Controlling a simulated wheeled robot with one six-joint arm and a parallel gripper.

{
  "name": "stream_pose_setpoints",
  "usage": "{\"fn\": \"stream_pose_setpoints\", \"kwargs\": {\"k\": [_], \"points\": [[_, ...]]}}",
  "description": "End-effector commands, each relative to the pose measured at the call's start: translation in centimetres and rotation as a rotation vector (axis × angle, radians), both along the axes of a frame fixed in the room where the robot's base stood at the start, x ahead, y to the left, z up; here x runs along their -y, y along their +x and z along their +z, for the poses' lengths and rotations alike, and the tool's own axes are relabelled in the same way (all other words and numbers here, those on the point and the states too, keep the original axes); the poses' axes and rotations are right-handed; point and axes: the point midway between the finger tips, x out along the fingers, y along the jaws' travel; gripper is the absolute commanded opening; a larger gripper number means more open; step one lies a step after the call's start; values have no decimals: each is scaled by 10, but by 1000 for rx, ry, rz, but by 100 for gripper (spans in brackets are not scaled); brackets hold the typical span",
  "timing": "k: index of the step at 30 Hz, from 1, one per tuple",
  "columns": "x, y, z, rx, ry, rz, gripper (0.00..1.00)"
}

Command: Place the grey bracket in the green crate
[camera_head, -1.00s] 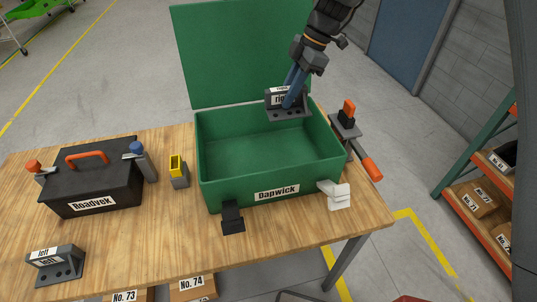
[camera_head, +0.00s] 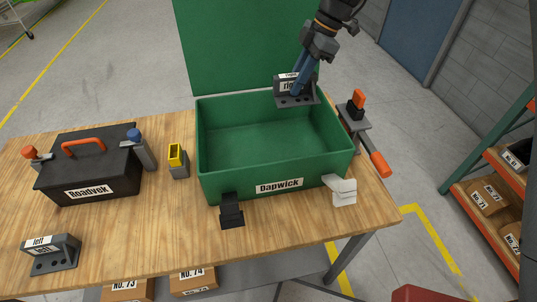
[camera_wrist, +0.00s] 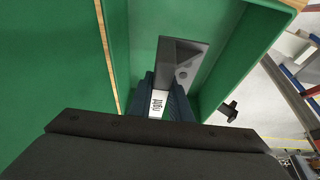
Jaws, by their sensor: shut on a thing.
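My gripper (camera_head: 297,80) is shut on a grey bracket (camera_head: 296,99) with a white label, and holds it over the back right part of the green crate (camera_head: 262,187). In the wrist view the bracket (camera_wrist: 182,60) sits between the fingers, its label reading "right". The crate's lid stands open at the back, and its visible floor is empty. The crate bears the label "Dapwick". A second grey bracket (camera_head: 52,254), labelled "left", lies on the table at the front left.
A black toolbox (camera_head: 90,170) labelled "Roadvek" stands left on the wooden table (camera_head: 150,240). A yellow and grey item (camera_head: 178,161) stands between toolbox and crate. A clamp (camera_head: 356,118) with orange handles grips the right edge. Open latches stick out at the crate's front.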

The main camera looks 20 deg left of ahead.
Motion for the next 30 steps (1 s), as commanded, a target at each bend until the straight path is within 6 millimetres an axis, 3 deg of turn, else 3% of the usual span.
{"fn": "stream_pose_setpoints", "kwargs": {"k": [18,26,30], "points": [[0,20,-70,0,0,0,0],[0,23,-83,0,0,0,0],[0,22,-100,-4,-1,1,0]]}}
